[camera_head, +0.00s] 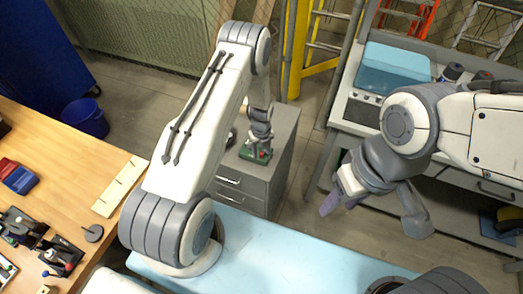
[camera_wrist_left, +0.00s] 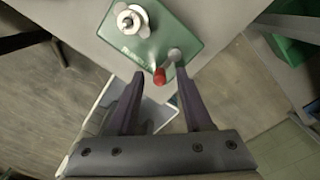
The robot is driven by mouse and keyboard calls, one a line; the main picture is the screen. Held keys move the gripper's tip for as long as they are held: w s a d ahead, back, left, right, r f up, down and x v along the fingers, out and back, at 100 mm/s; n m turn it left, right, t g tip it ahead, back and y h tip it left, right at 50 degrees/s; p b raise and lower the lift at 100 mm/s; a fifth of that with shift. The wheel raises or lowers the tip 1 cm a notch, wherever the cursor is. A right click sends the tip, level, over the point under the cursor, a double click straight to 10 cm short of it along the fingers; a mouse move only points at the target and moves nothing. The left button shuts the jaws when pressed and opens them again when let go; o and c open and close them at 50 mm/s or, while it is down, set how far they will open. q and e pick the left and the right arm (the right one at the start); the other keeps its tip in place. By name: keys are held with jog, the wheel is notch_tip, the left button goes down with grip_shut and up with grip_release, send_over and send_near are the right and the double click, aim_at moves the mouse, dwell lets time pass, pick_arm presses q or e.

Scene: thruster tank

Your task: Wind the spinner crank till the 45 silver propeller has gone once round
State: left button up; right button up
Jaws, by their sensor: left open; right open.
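The green spinner box (camera_wrist_left: 165,32) sits on a grey cabinet top in the left wrist view. It also shows in the head view (camera_head: 250,156), partly hidden under my left wrist. A silver propeller with a round hub (camera_wrist_left: 132,20) is on its top. The crank has a grey pivot and a red knob (camera_wrist_left: 159,76) at the box's near edge. My left gripper (camera_wrist_left: 158,74) is open, with its purple fingers on either side of the red knob in the picture; I cannot tell whether they touch it. My right gripper (camera_head: 338,200) hangs open and empty, away from the box.
The grey drawer cabinet (camera_head: 240,187) stands behind the light blue table (camera_head: 275,240). A wooden bench (camera_head: 70,145) with tools is at the left. A workbench with a blue-lidded case (camera_head: 395,65) is at the right. A yellow post (camera_head: 297,45) rises behind the cabinet.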

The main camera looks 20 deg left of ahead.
pick_arm(q)
grip_shut()
